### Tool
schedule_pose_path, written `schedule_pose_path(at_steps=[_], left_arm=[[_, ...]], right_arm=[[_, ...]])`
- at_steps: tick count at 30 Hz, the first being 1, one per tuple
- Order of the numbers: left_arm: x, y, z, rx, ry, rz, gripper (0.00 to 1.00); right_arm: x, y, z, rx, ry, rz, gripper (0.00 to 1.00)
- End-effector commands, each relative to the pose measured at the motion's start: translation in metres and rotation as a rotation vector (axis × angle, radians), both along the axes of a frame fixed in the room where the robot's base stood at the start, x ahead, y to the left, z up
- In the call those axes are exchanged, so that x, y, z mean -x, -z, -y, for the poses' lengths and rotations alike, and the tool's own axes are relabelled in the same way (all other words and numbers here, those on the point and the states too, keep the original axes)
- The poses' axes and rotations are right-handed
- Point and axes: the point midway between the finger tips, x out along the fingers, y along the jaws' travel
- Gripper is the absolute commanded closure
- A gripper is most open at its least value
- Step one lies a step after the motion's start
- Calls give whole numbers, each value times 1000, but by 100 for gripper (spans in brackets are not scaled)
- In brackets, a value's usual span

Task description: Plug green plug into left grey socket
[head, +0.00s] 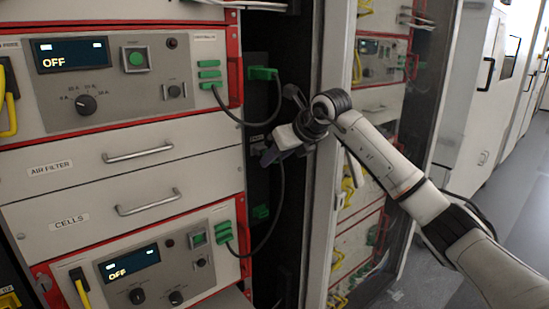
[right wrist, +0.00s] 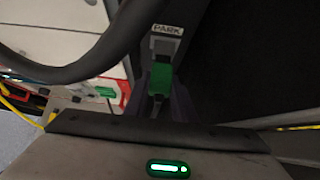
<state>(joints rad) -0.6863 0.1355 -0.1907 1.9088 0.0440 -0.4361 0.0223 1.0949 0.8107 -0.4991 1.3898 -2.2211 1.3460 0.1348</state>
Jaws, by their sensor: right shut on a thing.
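My right gripper (head: 268,156) reaches in from the right at the dark column beside the rack. In the right wrist view its dark fingers (right wrist: 160,98) are shut on a green plug (right wrist: 160,79). The plug's front lies against or just before a grey socket (right wrist: 164,46) under a PARK label; I cannot tell whether it is seated. In the head view the gripper hides this plug, and a black cable (head: 279,205) hangs below the gripper towards the lower unit. Which socket is the left grey one is unclear. My left gripper is not in view.
Another green plug (head: 263,73) sits higher on the column, its cable looping to the upper unit's green connectors (head: 209,74). A green part (head: 261,212) shows lower on the column. The lower unit has green connectors (head: 224,231). A pale cabinet frame (head: 325,150) stands close right.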

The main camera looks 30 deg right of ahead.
Motion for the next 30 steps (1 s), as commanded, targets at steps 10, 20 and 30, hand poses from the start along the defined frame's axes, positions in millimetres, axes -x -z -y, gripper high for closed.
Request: schedule_pose_path(at_steps=[10,20,30], left_arm=[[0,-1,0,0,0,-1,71],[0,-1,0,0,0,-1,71],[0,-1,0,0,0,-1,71]], right_arm=[[0,-1,0,0,0,1,89],[-5,0,-1,-1,-1,1,89],[-10,0,-1,-1,-1,1,89]])
